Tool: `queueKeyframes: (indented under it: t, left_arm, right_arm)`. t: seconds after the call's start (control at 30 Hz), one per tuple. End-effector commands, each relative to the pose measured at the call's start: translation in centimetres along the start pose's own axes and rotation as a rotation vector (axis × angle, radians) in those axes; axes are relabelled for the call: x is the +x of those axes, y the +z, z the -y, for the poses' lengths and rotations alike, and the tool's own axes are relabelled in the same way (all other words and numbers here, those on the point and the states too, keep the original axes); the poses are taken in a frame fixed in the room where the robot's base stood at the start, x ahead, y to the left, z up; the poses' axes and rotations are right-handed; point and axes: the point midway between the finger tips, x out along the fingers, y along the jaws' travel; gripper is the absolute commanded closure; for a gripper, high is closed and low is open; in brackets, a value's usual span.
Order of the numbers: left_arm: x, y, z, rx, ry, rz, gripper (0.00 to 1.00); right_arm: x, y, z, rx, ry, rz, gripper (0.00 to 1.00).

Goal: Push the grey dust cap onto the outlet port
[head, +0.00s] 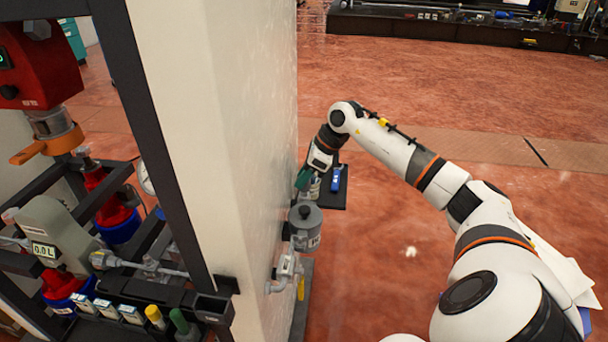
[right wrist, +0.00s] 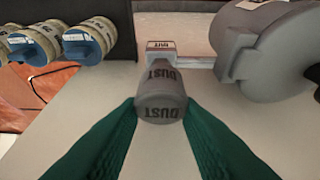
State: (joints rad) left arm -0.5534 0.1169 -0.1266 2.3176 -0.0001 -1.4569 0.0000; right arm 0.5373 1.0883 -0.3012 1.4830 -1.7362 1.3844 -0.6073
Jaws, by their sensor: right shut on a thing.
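The grey dust cap (right wrist: 162,105), lettered DUST, sits between the green fingers of my right gripper (right wrist: 160,112) in the right wrist view. The gripper is shut on it. Just beyond the cap is a small light block with a dark-lettered label (right wrist: 160,48), in line with it; the outlet port itself is hidden behind the cap. I cannot tell whether cap and port touch. In the head view my right gripper (head: 304,179) is beside the pale wall panel, just above a grey canister (head: 305,228); the cap is not clear there. My left gripper is not in view.
The grey canister (right wrist: 262,50) stands close to the right of the cap in the right wrist view. Blue-and-cream round items (right wrist: 90,40) lie at upper left. The pale panel (head: 235,150) borders the work area in the head view. Open red floor (head: 400,270) lies right.

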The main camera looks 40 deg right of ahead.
Motion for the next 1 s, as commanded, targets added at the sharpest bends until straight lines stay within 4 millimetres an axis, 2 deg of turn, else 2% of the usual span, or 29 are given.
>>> queueKeyframes:
  t: [0.3,0.33,0.47,0.5,0.67,0.77,0.8,1.0]
  left_arm:
    - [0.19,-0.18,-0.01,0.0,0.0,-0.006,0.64]
    - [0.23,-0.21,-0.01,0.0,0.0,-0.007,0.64]
    - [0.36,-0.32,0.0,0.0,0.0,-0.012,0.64]
    - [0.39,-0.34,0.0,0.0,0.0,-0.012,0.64]
    - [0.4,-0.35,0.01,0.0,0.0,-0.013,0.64]
    - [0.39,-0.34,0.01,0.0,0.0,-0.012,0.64]
    - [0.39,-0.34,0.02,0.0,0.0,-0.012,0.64]
    - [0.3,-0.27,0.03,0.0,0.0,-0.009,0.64]
  right_arm:
    - [-0.01,-0.01,0.0,0.0,0.0,0.0,0.93]
    - [-0.01,-0.01,0.0,0.0,0.0,0.0,0.68]
    - [-0.01,-0.01,0.0,0.0,0.0,0.0,0.47]
    - [-0.01,-0.01,0.0,0.0,0.0,0.0,0.44]
    - [-0.01,-0.01,0.0,0.0,0.0,0.0,0.44]
    - [-0.01,-0.01,0.0,0.0,0.0,0.0,0.31]
    - [-0.01,-0.01,0.0,0.0,0.0,0.0,0.29]
    - [-0.01,-0.01,0.01,0.0,0.0,0.0,0.29]
